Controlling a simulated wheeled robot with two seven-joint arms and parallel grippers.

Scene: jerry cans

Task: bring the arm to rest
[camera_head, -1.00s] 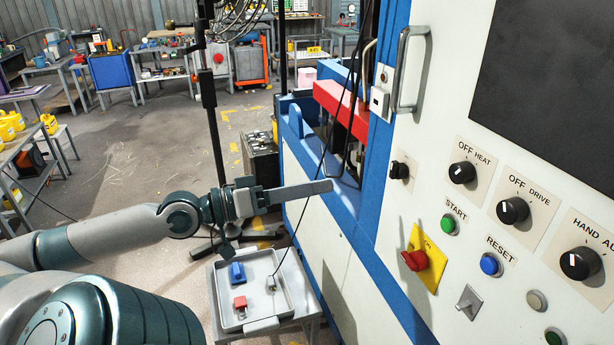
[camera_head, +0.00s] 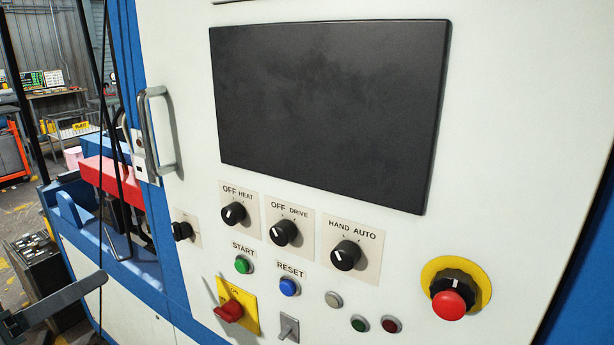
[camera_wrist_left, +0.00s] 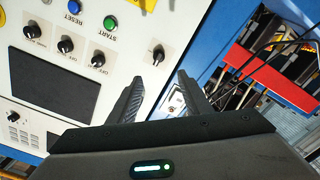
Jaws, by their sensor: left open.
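My left gripper (camera_head: 98,282) shows at the lower left of the head view, its fingers pointing right in front of the machine's lower white side. In the left wrist view the two dark fingers of the left gripper (camera_wrist_left: 160,80) stand apart with nothing between them. Most of the left arm is outside the head view. My right gripper is not in view.
A white control panel (camera_head: 400,240) fills the head view, with a dark screen (camera_head: 330,105), a red rotary switch (camera_head: 229,311), several knobs and a red stop button (camera_head: 449,304). A metal door handle (camera_head: 158,135) juts out.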

